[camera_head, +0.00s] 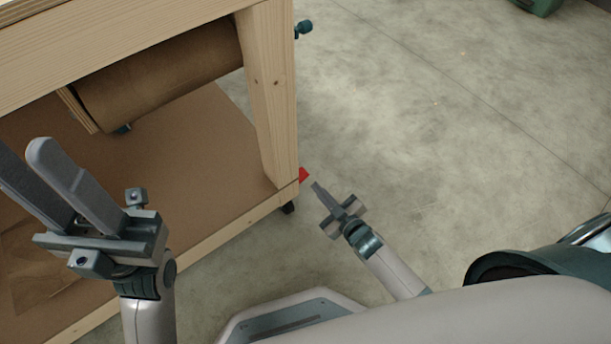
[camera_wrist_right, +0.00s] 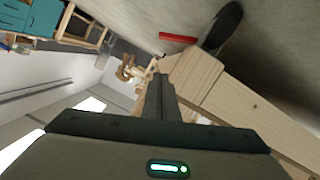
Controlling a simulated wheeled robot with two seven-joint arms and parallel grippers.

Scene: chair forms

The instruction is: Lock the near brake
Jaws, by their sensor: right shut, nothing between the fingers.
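The near brake is a small red tab (camera_head: 304,174) at the near right corner of the wooden bench, just beyond the foot of the leg. In the right wrist view it is a flat red lever (camera_wrist_right: 178,38) beside a dark caster wheel (camera_wrist_right: 222,28). My right gripper (camera_head: 315,184) is shut and empty, its tips a little to the right of and below the red tab in the head view. The shut fingers also show in the right wrist view (camera_wrist_right: 159,80), apart from the lever. My left gripper (camera_head: 18,146) is open and empty in front of the bench.
The wooden bench (camera_head: 277,90) has a lower shelf (camera_head: 190,165) and a brown paper roll (camera_head: 165,75) under its top. A dark caster (camera_head: 288,208) shows under the corner. Concrete floor (camera_head: 430,130) to the right is clear.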

